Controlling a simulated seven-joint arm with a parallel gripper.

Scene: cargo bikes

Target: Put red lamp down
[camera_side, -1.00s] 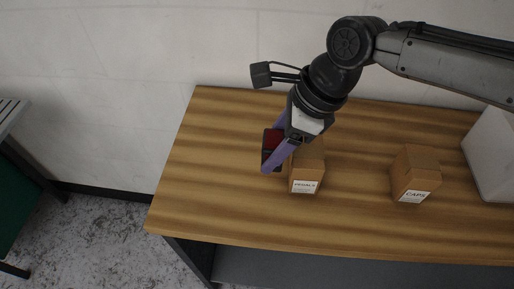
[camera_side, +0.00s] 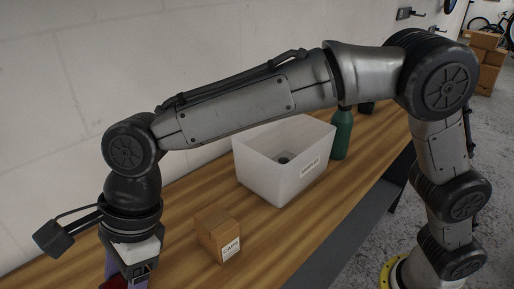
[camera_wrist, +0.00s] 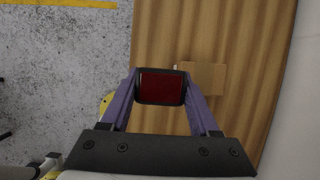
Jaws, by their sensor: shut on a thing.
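The red lamp (camera_wrist: 161,87) shows in the wrist view as a dark red face in a black housing. My gripper (camera_wrist: 160,82) is shut on it, with a purple finger on each side. The lamp is over the wooden table near its edge; I cannot tell whether it touches the top. A brown box (camera_wrist: 205,78) is just right of the lamp in the wrist view.
On the wooden table (camera_side: 275,235), a brown CAPS box (camera_side: 219,235) stands right of my gripper in the side view. Beyond are a white bin (camera_side: 270,165) and a green bottle (camera_side: 341,136). In the wrist view, bare floor (camera_wrist: 60,60) lies left of the table edge.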

